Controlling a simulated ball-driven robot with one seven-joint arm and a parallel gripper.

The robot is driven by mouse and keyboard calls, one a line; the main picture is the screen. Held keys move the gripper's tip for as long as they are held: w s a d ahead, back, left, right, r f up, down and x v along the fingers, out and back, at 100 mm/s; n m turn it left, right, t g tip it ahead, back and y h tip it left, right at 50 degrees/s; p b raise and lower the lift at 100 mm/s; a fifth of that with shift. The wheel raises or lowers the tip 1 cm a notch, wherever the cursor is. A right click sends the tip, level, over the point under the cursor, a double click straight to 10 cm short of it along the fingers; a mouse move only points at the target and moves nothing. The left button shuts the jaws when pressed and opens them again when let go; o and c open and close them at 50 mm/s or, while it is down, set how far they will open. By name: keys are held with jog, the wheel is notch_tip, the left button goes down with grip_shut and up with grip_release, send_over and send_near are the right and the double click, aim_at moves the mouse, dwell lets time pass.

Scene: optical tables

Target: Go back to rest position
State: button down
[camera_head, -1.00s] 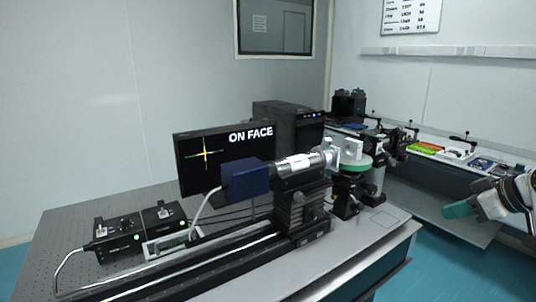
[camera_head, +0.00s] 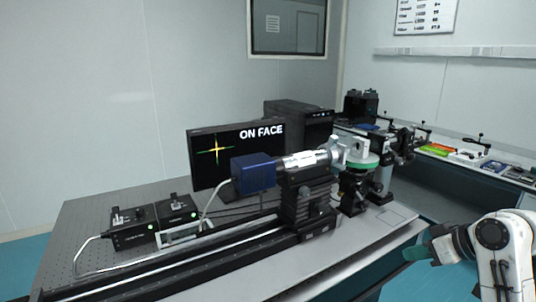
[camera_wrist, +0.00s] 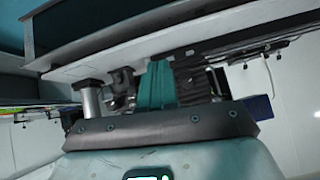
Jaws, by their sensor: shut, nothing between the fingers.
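My gripper (camera_head: 420,254) is at the lower right in the head view, beside the right end of the near optical table (camera_head: 330,272) and apart from it. Its teal fingers are shut and empty. In the wrist view my gripper (camera_wrist: 158,84) shows as teal fingers close together at the middle, with the table's equipment behind them. My white and dark arm fills the lower right corner of the head view.
The near table carries a blue box (camera_head: 253,173) on a rail, a green-rimmed mount (camera_head: 358,161), a monitor (camera_head: 235,150) reading "ON FACE" and two black controllers (camera_head: 133,227). Another bench (camera_head: 455,176) stands at the right. Teal floor shows between them.

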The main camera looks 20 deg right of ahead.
jog(key=s+a+f+m+g+y, duration=0.1)
jog(key=s+a+f+g, duration=0.1)
jog(key=a+f, duration=0.7)
jog(key=s+a+f+g, duration=0.1)
jog(key=s+a+f, duration=0.2)
jog(key=a+f, duration=0.6)
jog(key=s+a+f+g+h, duration=0.1)
jog(key=s+a+f+g, duration=0.1)
jog(key=s, duration=0.6)
jog(key=s+a+f+g+h, duration=0.1)
jog(key=s+a+f+g, duration=0.2)
jog(key=s+f, duration=0.3)
jog(key=s+a, duration=0.1)
jog(key=s, duration=0.2)
jog(key=shift+s+a+n, duration=0.15)
jog(key=shift+s+n, duration=0.15)
jog(key=shift+n, duration=0.1)
